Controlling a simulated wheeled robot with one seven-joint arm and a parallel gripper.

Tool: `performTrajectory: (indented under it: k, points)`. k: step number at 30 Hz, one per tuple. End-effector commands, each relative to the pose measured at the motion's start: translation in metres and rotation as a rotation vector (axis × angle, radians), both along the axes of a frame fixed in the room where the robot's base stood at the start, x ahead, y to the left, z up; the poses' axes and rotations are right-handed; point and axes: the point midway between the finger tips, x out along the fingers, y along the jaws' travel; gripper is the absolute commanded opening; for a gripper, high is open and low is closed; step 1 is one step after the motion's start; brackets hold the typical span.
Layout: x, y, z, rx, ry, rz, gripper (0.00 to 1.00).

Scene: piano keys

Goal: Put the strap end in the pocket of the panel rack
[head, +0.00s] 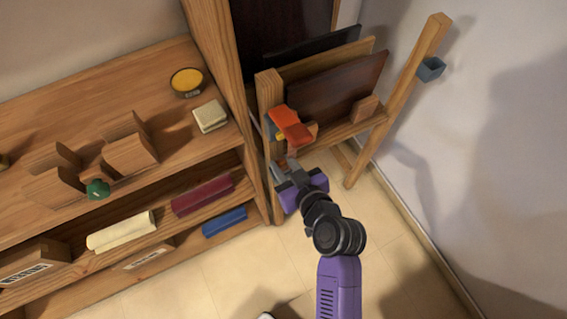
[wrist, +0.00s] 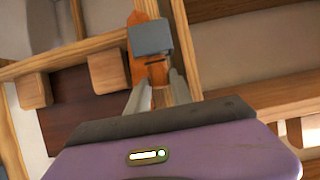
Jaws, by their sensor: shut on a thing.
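The orange strap (head: 290,126) lies over the panel rack's near-left end in the head view. It also shows at the top of the wrist view (wrist: 144,12). My gripper (head: 286,167) is just below it, beside the rack's left post (head: 268,92). In the wrist view, its grey fingers (wrist: 157,88) are shut on a narrow orange-brown piece, apparently the strap end (wrist: 156,72). A blue-grey box (wrist: 152,38) shows just beyond the fingertips and covers part of the strap. A blue-grey pocket (head: 431,69) is on the rack's right post. The fingertip contact is small in the head view.
The rack holds several upright panels, including a dark red one (head: 333,88), and wooden blocks (head: 364,108) stand in front. A wooden shelf unit (head: 60,225) with rolls, a yellow tin (head: 187,82) and holders is at left. Tiled floor (head: 250,265) is open in front.

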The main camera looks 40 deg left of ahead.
Motion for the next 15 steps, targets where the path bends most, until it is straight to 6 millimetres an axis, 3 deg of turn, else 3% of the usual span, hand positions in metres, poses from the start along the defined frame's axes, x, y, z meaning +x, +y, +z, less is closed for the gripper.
performTrajectory:
  k: [1,3,4,15]
  points:
    - [0.0001,0.0000,-0.0006,0.000,0.000,0.000,0.33]
    - [0.0001,0.0000,-0.0004,0.000,0.000,0.000,0.46]
    - [0.0001,0.0000,-0.0004,0.000,0.000,0.000,0.48]
    - [0.0000,0.0001,0.0032,0.000,0.000,0.000,0.48]
